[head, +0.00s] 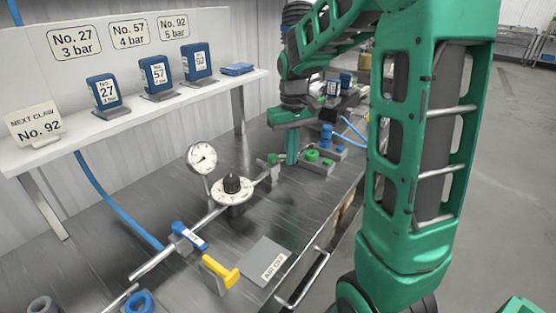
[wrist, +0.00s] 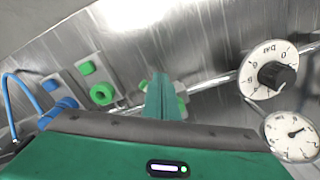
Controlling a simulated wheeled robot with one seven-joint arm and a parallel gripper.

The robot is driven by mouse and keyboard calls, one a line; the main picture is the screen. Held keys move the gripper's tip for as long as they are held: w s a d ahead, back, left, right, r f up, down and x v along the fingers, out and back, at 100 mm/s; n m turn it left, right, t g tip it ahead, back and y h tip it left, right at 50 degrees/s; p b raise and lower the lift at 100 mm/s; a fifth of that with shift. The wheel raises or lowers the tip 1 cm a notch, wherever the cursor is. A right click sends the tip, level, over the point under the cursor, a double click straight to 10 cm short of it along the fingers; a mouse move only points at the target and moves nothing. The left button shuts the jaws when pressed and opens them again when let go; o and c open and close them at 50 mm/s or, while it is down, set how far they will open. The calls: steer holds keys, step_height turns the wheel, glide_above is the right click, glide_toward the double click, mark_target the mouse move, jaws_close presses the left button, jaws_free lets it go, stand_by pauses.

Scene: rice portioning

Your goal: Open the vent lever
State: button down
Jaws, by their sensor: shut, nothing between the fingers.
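My gripper (head: 291,158) is shut and empty, its fingers pointing down over the far part of the bench. In the wrist view its closed fingers (wrist: 161,95) cover part of a small green fitting (wrist: 181,100) on the pipe. That green fitting (head: 273,159) shows just left of my fingers in the head view; I cannot tell whether they touch it. No label naming a vent is readable. A blue lever (head: 188,237) sits on the near part of the pipe, and a yellow handle (head: 221,272) stands nearer.
A dial with a black knob (head: 232,188) and a round gauge (head: 202,160) stand along the pipe. Green buttons (head: 312,155) and a blue fitting with a hose are right of my fingers. A shelf (head: 130,123) holds numbered blue blocks. A grey plate (head: 262,262) lies near the front edge.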

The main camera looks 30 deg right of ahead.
steer(key=shift+w+d, duration=0.8)
steer(key=shift+d, duration=0.05)
steer(key=shift+w+d, duration=0.25)
steer(key=shift+w, duration=0.25)
steer(key=shift+w+d, duration=0.25)
steer(key=shift+w, duration=0.35)
step_height(320, 180, up, 7)
steer(key=shift+d, duration=0.3)
steer(key=shift+w, duration=0.1)
stand_by(0.5)
